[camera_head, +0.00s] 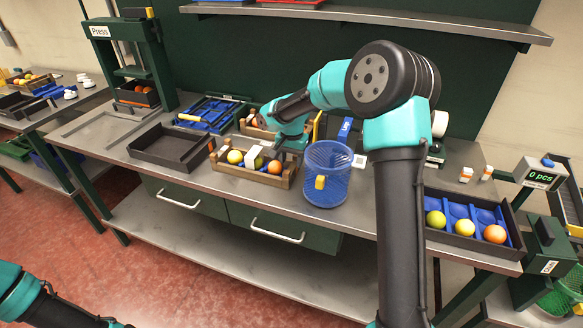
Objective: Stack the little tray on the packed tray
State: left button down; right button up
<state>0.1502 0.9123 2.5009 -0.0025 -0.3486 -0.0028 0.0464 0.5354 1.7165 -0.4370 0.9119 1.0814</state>
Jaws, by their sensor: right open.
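A wooden crate (228,170) with yellow and orange fruit stands mid-bench. A dark tray (440,238) with a blue insert at the right holds a row of fruit, with some hollows empty. I cannot tell for sure which are the little tray and the packed tray. My right gripper (275,151) is open over the back of the front crate; contact is unclear.
An empty dark tray (165,150) lies left of the front crate. A blue mesh basket (327,180) stands close to its right. Blue racks (208,113) lie behind. A green press (128,55) stands at the left and a counter display (540,174) at the right.

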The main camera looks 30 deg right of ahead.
notch_tip(320, 180, up, 7)
jog(key=shift+r, duration=0.2)
jog(key=shift+c, duration=0.3)
jog(key=shift+c, duration=0.9)
